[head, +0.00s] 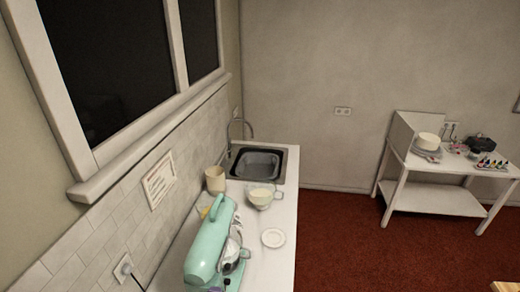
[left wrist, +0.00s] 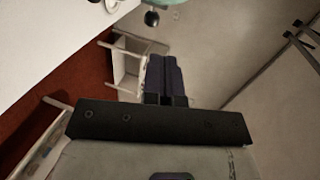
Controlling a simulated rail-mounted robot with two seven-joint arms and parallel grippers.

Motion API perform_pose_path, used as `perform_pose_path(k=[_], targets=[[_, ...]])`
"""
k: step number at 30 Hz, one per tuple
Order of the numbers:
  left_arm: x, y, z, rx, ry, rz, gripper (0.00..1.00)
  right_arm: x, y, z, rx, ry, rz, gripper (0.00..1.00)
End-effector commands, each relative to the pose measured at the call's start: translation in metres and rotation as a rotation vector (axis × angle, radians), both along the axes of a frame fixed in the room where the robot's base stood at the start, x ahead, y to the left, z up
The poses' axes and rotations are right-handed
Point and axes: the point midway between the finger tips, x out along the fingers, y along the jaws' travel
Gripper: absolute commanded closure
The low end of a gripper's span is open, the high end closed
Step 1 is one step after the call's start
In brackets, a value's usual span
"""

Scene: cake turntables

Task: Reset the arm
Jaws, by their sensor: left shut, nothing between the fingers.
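My left gripper (left wrist: 164,60) shows in the left wrist view, its two dark fingers pressed together with nothing between them. It hangs in free space, apart from any object. The wrist view is tilted, with the white counter (left wrist: 45,40) at its upper left and red floor beyond. Neither of my grippers shows in the head view. My right gripper is in no view.
In the head view, a mint stand mixer (head: 212,245) stands on the counter near a small white plate (head: 273,238), a glass bowl (head: 260,197), a beige canister (head: 215,180) and a sink (head: 257,163). Red floor between is clear.

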Motion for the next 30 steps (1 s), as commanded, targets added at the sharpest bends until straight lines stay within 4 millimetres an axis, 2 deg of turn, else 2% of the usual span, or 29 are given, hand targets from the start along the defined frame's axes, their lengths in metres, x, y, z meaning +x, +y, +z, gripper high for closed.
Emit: perform_pose_path(k=[5, 7, 9, 11, 17, 20, 22, 30], targets=[[-0.004, 0.007, -0.012, -0.19, 0.078, 0.108, 1.0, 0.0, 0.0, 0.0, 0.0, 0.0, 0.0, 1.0], [-0.009, 0.012, -0.023, -0.316, 0.156, 0.201, 1.0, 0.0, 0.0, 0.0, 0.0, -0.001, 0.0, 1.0], [-0.018, 0.014, -0.023, -0.454, 0.223, 0.297, 1.0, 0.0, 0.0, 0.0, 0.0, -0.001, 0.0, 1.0], [-0.026, 0.017, -0.018, -0.572, 0.266, 0.378, 1.0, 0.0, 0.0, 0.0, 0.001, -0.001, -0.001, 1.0], [-0.059, 0.025, 0.016, -0.907, 0.37, 0.601, 1.0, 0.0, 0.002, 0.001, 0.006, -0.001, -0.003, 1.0], [-0.092, 0.029, 0.024, -1.03, 0.439, 0.697, 1.0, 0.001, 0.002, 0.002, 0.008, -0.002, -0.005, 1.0], [-0.121, 0.032, 0.025, -1.083, 0.494, 0.75, 1.0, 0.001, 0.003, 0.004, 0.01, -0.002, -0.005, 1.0], [-0.224, 0.045, 0.012, -1.127, 0.633, 0.845, 1.0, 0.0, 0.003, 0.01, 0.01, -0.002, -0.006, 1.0]])
